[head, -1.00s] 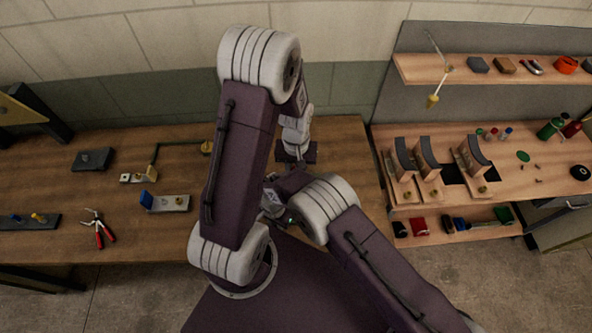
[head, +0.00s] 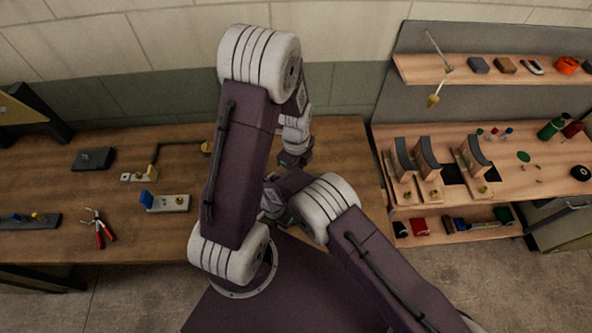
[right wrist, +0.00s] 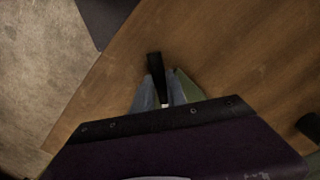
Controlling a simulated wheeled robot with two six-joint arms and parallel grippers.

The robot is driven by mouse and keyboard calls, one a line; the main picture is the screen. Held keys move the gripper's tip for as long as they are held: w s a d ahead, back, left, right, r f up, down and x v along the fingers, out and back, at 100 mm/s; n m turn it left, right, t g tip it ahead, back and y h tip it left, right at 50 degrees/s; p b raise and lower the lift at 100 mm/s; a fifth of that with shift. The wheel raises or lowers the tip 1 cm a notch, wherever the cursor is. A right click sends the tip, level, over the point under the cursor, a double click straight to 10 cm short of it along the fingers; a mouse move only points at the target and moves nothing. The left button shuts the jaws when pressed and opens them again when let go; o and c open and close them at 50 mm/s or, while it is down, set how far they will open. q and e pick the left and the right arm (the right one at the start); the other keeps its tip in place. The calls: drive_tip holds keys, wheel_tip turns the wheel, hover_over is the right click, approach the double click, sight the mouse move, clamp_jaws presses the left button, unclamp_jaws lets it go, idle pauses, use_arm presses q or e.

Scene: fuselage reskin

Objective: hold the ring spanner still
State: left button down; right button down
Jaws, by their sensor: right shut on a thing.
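My right gripper (right wrist: 162,98) is shut on a narrow piece with a black end and a pale lower part, the ring spanner (right wrist: 154,66) by the task's name. No ring shape shows, and its lower part is hidden between the fingers and behind the wrist. It hangs over brown wood near the table's edge. In the head view my right gripper (head: 273,205) is small and partly hidden behind my left arm; the spanner cannot be made out there. The end of my left arm (head: 295,158) is over the table a little farther back. Its fingers are not clear.
Red-handled pliers (head: 100,228), a blue-and-metal fixture (head: 166,202) and a dark block (head: 93,159) lie on the wooden table (head: 50,185) at left. A bench (head: 540,205) at right holds curved grey pieces and bottles. The table between holds no loose objects I can see.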

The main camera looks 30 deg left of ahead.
use_arm(q)
drive_tip(key=shift+n, duration=0.5)
drive_tip(key=shift+n, duration=1)
drive_tip(key=shift+r, duration=0.1)
drive_tip(key=shift+r, duration=0.9)
